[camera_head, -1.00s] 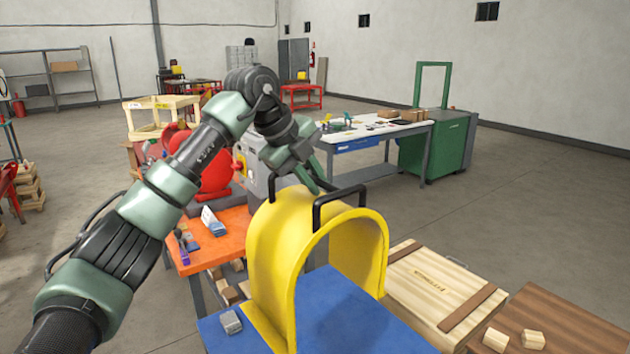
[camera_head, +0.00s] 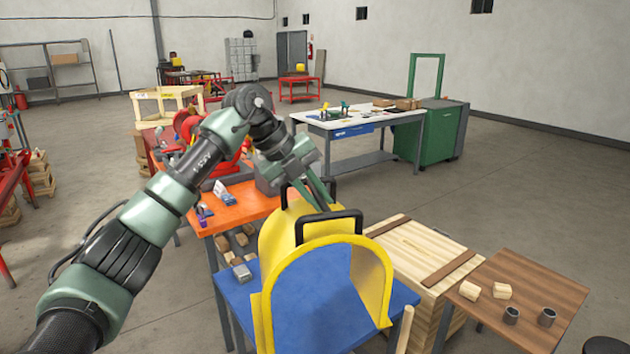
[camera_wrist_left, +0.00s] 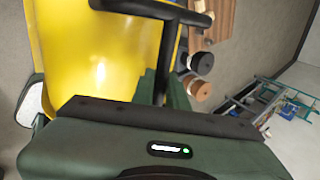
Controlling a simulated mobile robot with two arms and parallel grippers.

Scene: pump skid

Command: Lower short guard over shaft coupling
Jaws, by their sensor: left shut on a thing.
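The short guard is a yellow arched cover (camera_head: 279,237) with black bar handles on top. It stands at a blue-topped table (camera_head: 236,294) in the lower middle of the head view, its open arched end facing me. My left gripper (camera_head: 322,203) reaches down from the upper left and is shut on a black handle (camera_wrist_left: 163,55) of the guard; the head view does not clearly show which one. The yellow shell (camera_wrist_left: 90,45) fills the left of the wrist view. I cannot tell whether the guard touches the blue top. I cannot identify the shaft coupling. My right gripper is out of view.
A small grey metal block (camera_head: 242,273) lies on the blue top, left of the guard. A wooden crate (camera_head: 415,262) stands close right, then a brown table (camera_head: 545,285) with blocks and metal cylinders. An orange table (camera_head: 240,209) stands behind. Open floor lies at far right.

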